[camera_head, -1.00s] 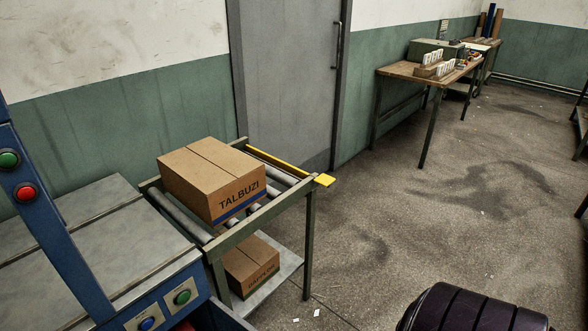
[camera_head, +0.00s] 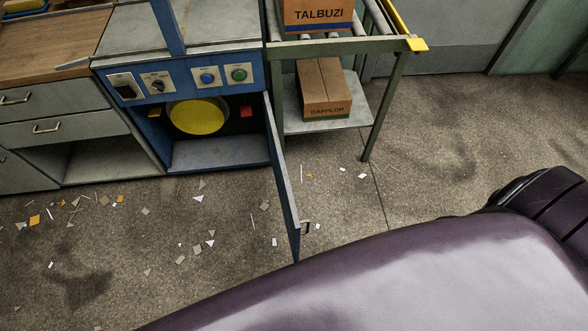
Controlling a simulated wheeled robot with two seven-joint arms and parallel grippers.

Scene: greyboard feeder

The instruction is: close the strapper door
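The strapper (camera_head: 179,76) is a blue machine with a grey top and a panel of switches and buttons. Its lower compartment is open and shows a yellow round reel (camera_head: 199,117) inside. The strapper door (camera_head: 283,183) is a blue panel hinged at the compartment's right side. It stands wide open, swung out toward me, and I see it nearly edge-on. A dark handle (camera_head: 305,228) is near its free end. A large purple part of my own arm fills the lower right. Neither gripper shows in this view.
A roller table (camera_head: 340,46) stands right of the strapper, with a TALBUZI carton (camera_head: 318,14) on top and a DAPPLOR carton (camera_head: 323,90) on its lower shelf. Drawers (camera_head: 52,129) stand at the left. Paper scraps litter the floor in front of the strapper.

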